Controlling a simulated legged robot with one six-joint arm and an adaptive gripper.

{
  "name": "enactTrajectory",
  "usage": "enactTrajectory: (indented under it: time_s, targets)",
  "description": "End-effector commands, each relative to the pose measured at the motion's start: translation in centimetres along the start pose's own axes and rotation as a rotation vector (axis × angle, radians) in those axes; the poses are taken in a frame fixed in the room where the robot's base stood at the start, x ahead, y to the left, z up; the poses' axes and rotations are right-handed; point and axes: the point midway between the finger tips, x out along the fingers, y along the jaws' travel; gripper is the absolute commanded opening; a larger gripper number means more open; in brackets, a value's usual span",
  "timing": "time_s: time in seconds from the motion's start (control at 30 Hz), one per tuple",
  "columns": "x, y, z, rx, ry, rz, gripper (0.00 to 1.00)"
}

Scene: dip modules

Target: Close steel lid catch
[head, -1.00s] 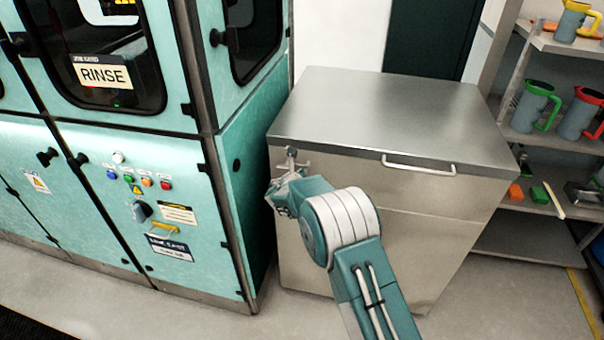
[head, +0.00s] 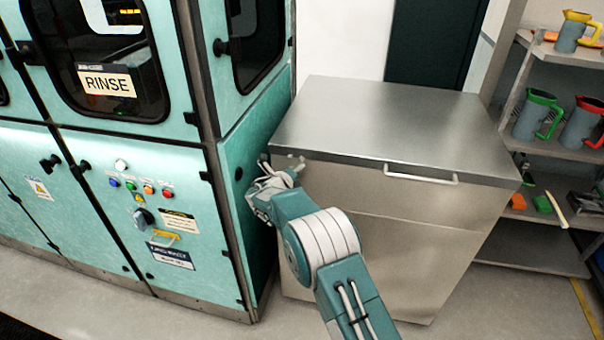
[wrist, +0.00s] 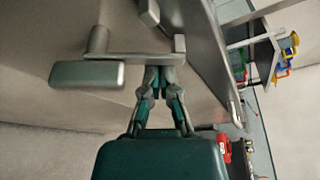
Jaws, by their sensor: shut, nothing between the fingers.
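The steel chest (head: 400,240) stands in the middle of the head view with its flat lid (head: 395,115) down. The lid catch (head: 297,163) is at the chest's upper left front, partly hidden by my gripper. In the wrist view the catch (wrist: 130,57) is a grey bar with a block-shaped end (wrist: 88,75) at left and an upright post. My gripper (wrist: 158,74) is shut and empty, its fingertips at the bar's near side, touching or almost touching it. In the head view my gripper (head: 280,178) is beside the chest's left front corner. Whether the catch is latched cannot be told.
A teal rinse machine (head: 150,200) stands close on the left, leaving a narrow gap beside the chest. A white lid handle (head: 420,178) sticks out at the front. Shelves (head: 545,150) with jugs stand at right. The floor in front is clear.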

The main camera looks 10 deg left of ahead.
Motion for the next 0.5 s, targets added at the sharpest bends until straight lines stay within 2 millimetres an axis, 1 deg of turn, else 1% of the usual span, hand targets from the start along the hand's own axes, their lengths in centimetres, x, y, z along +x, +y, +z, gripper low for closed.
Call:
enactTrajectory:
  time_s: [0.3, 0.5]
  targets:
    - [-0.5, -0.2, 1.3, -0.268, -0.001, -0.093, 0.0]
    - [-0.6, -0.4, 1.8, -0.277, -0.001, -0.097, 0.0]
